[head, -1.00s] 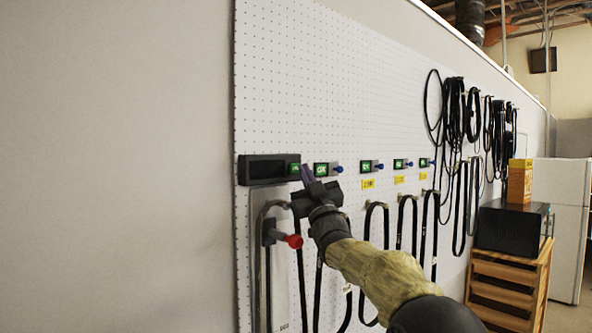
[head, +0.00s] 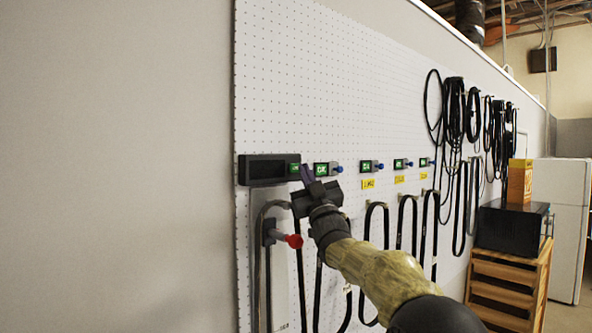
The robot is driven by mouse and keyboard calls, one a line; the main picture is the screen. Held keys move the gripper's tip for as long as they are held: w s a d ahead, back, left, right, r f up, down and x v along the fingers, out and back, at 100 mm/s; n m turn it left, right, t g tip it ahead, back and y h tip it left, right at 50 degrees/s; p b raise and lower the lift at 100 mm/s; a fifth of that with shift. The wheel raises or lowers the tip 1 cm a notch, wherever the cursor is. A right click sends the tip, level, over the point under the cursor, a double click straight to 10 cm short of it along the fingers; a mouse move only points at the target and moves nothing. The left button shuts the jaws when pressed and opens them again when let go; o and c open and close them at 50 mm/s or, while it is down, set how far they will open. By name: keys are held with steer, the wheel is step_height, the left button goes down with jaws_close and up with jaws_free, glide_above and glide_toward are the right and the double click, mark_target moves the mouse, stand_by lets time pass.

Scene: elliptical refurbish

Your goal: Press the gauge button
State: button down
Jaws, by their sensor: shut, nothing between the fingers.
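A black gauge box (head: 265,169) is mounted on the left edge of the white pegboard, with a small green lit display (head: 295,168) at its right end. Several smaller green displays, one of them reading like "OK" (head: 321,169), run to the right in a row, each with a blue-tipped knob (head: 337,168) beside it. My gripper (head: 307,172) is shut and empty, its fingertips pointing up at the right end of the gauge box. I cannot tell whether the tips touch it. No separate gauge button can be made out; the fingers may cover it.
A red-tipped peg (head: 293,241) sticks out below the gauge box, left of my arm. Black belts (head: 405,225) hang from hooks along the pegboard. A black microwave (head: 511,228) stands on a wooden cart (head: 505,290) at the right, before a white fridge (head: 570,225).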

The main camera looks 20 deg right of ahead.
steer(key=shift+w, duration=0.1)
stand_by(0.3)
steer(key=shift+w, duration=0.3)
steer(key=shift+w+a, duration=0.25)
steer(key=shift+w, duration=0.05)
stand_by(1.2)
steer(key=shift+f+b, duration=0.15)
steer(key=shift+b, duration=0.3)
steer(key=shift+f, duration=0.1)
steer(key=shift+s+f+b, duration=0.1)
steer(key=shift+s+b, duration=0.1)
steer(key=shift+b, duration=0.4)
steer(key=shift+s, duration=0.15)
steer(key=s+d+b, duration=0.1)
steer(key=s+b, duration=0.3)
steer(key=s, duration=0.1)
steer(key=shift+s+d+r, duration=0.25)
steer(key=shift+s+d, duration=0.15)
